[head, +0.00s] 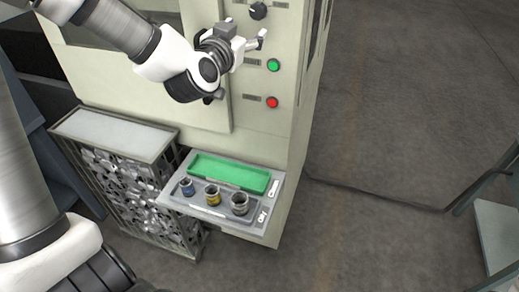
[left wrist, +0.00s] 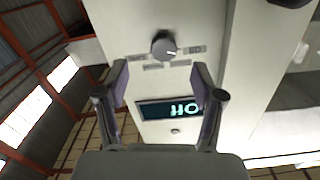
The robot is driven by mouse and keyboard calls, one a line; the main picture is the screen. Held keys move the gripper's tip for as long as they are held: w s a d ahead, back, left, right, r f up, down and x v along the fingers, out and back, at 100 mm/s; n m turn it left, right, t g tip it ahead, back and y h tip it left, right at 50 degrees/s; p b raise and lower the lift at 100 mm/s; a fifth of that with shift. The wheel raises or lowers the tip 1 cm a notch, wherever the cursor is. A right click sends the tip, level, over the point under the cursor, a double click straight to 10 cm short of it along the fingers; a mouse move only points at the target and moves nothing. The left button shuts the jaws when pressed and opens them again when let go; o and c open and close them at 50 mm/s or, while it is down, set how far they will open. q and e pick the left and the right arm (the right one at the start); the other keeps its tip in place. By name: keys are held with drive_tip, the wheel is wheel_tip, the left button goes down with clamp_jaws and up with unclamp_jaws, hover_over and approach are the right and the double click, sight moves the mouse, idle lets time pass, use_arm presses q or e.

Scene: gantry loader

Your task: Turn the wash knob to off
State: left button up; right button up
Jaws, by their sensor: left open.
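The wash knob appears to be the dark round knob (head: 258,10) high on the pale machine front, near the top edge of the head view. In the left wrist view the grey knob (left wrist: 164,46) sits between small labels too blurred to read; a light mark on it points right. My left gripper (head: 246,36) is just below the knob in the head view. In the left wrist view its fingers (left wrist: 160,82) are spread and empty, with the knob beyond and between them, apparently untouched. My right gripper is not in view.
A green button (head: 273,65) and a red button (head: 272,102) lie below the knob. A lit display (left wrist: 168,109) shows in the left wrist view. Lower down, a shelf (head: 262,226) holds a green tray (head: 228,173) and 3 small cups. A metal cage (head: 115,134) stands left.

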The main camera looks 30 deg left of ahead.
use_arm(q)
drive_tip(key=s+d+f+g+h+b, duration=0.1)
drive_tip(key=d+f+g, duration=0.2)
drive_tip(key=f, duration=1.1)
drive_tip(key=s+d+f+g+h+b, duration=0.1)
drive_tip(key=d+f+g+h, duration=0.1)
drive_tip(key=f, duration=1.3)
drive_tip(key=shift+s+d+f+m+g, duration=0.3)
drive_tip(key=shift+d+m+g, duration=0.15)
drive_tip(key=shift+g, duration=0.55)
